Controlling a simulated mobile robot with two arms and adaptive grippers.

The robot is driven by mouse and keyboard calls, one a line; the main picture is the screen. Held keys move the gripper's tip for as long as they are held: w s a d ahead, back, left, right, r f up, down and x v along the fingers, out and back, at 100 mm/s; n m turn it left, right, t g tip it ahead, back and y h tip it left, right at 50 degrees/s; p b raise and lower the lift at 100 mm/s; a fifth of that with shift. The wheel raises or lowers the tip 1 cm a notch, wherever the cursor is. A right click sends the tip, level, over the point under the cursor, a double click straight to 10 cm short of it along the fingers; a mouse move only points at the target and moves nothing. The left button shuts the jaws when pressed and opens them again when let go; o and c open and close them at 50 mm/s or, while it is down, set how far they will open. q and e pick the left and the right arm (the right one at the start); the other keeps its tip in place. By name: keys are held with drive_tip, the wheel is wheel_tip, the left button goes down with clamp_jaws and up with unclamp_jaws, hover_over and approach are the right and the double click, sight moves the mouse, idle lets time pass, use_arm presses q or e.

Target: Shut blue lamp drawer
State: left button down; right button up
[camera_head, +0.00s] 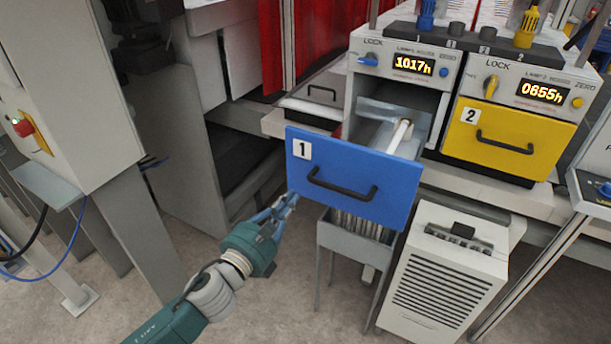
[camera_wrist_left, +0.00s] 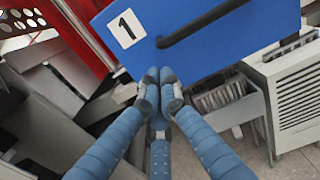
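The blue lamp drawer (camera_head: 352,178), marked 1 and with a black bar handle (camera_head: 341,187), is pulled out of its housing below the 1017h display. A white tube lies inside it. My left gripper (camera_head: 291,200) is just below and left of the drawer front's lower left edge. In the left wrist view the blue drawer (camera_wrist_left: 200,28) is ahead at the top, and the gripper's fingertips (camera_wrist_left: 160,78) are together with nothing between them. They overlap the drawer's lower edge in that view; I cannot tell whether they touch it. My right gripper is not in view.
The yellow drawer (camera_head: 508,140), marked 2, is shut at the right. A grey bin on legs (camera_head: 350,238) and a white vented unit (camera_head: 445,270) stand below. A grey cabinet (camera_head: 60,90) is at the left. Open floor lies around my left forearm.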

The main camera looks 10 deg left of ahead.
use_arm(q)
drive_tip(key=shift+p+x, duration=1.1)
drive_tip(key=shift+x, duration=3.05)
drive_tip(key=shift+f, duration=0.1)
